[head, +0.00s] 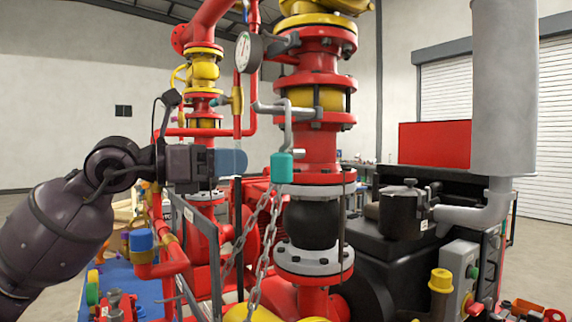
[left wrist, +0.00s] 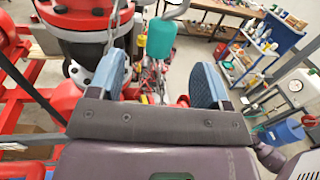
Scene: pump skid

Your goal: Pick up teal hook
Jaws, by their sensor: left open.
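The teal hook (head: 282,167) hangs beside the red vertical pipe stack, with a grey metal hook part rising from its teal block. Its teal block also shows in the left wrist view (left wrist: 161,40), beyond the fingertips and between their lines. My left gripper (head: 232,162) is open, with its blue fingers pointing right toward the teal block at about the same height. A gap shows between them in the head view. In the left wrist view the space between the two blue fingers (left wrist: 162,75) is empty. My right gripper is in neither view.
A steel chain (head: 262,245) hangs below the teal block. The red flanged pipe (head: 318,150) stands close on the right. A pressure gauge (head: 249,52) sits above. A grey railing (head: 195,240) runs below my left gripper.

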